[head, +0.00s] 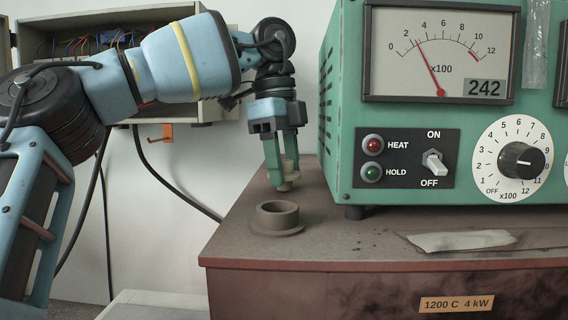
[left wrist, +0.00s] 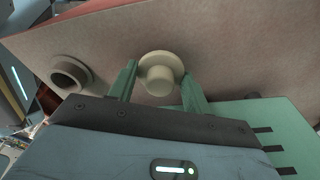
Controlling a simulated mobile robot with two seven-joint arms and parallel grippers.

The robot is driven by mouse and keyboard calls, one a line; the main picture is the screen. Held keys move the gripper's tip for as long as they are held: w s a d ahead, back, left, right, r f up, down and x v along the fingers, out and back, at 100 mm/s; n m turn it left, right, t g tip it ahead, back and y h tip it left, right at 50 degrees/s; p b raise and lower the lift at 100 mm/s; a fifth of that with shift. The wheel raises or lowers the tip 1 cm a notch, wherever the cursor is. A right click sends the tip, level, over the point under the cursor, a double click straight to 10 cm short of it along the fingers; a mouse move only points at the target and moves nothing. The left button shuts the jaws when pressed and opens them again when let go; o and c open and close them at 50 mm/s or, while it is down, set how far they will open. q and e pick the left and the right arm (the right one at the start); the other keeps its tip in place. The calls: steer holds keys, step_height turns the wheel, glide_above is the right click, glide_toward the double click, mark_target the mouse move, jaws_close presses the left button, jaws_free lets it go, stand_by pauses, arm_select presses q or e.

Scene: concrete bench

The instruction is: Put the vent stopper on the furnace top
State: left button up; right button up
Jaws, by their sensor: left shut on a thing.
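The vent stopper (head: 287,177) is a small cream piece with a wide round flange and a narrower knob. My left gripper (head: 280,178) points down and is shut on it, holding it above the brown furnace top (head: 340,225). In the left wrist view, the stopper (left wrist: 160,80) sits between the green fingers of the left gripper (left wrist: 160,88). The vent (head: 277,215) is a raised dark ring with an open hole, just below and nearer than the stopper in the head view. In the left wrist view, the vent (left wrist: 70,75) lies left of the stopper, apart from it. My right gripper is not in view.
A green control box (head: 400,200) with a meter, switch and dial stands on the furnace top, close to the right of the gripper. A pale strip (head: 460,241) lies near the front edge. An open wiring cabinet (head: 120,45) hangs on the wall behind my arm.

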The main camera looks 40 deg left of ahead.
arm_select(q)
steer(key=shift+f, duration=0.2)
steer(key=o, duration=1)
steer(key=shift+r, duration=0.1)
steer(key=shift+s+a+r, duration=0.1)
steer(key=shift+a+r, duration=0.1)
steer(key=shift+r, duration=1.1)
steer(key=shift+s+a+r, duration=0.1)
steer(key=shift+a+r, duration=0.05)
steer(key=shift+r, duration=1.1)
steer(key=shift+a+r, duration=0.2)
steer(key=shift+r, duration=1.1)
